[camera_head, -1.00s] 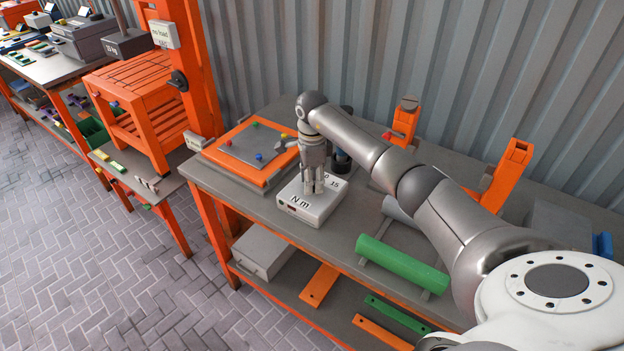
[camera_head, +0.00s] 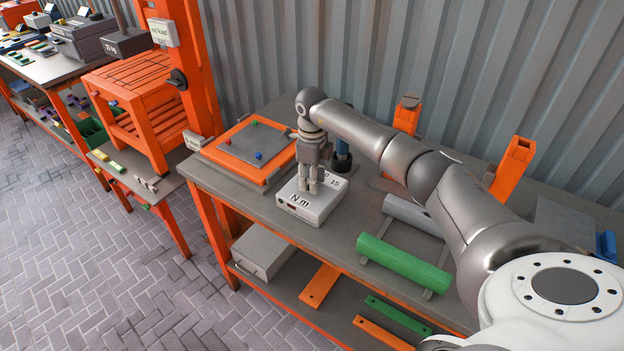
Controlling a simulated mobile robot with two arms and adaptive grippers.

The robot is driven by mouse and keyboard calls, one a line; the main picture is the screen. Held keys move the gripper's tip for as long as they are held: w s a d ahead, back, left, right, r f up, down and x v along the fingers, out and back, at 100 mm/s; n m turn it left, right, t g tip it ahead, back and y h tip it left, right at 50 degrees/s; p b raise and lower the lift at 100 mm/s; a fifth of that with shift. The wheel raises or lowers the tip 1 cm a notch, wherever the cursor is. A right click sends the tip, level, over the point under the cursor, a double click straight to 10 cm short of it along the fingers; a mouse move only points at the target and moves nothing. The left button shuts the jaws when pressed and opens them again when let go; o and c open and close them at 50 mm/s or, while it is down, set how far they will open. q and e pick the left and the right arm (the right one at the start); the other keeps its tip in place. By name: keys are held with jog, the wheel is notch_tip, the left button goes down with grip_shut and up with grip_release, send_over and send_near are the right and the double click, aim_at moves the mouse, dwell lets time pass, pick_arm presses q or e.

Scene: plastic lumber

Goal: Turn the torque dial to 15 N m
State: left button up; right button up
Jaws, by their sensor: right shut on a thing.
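A pale box marked "N m" (camera_head: 300,207) sits on the grey bench top, with "15" on its upper face toward the back right. My right gripper (camera_head: 308,188) points straight down over the box, its fingertips at the box's top face. It is shut on the torque dial, which the fingers hide. I cannot read the dial's setting. My left gripper is not in view.
An orange-framed board (camera_head: 262,178) with small coloured pegs lies left of the box. A green cylinder (camera_head: 403,263) and a grey cylinder (camera_head: 411,215) lie to the right. Orange uprights (camera_head: 510,170) stand at the back. A grey box (camera_head: 262,252) is on the lower shelf.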

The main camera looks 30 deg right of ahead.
jog(key=m, duration=0.5)
jog(key=shift+m, duration=0.3)
jog(key=m, duration=0.5)
jog(key=shift+r+m, duration=0.1)
jog(key=shift+m, duration=0.2)
jog(key=o, duration=1)
notch_tip(320, 180, up, 12)
jog(key=shift+f, duration=0.1)
dwell(0.4)
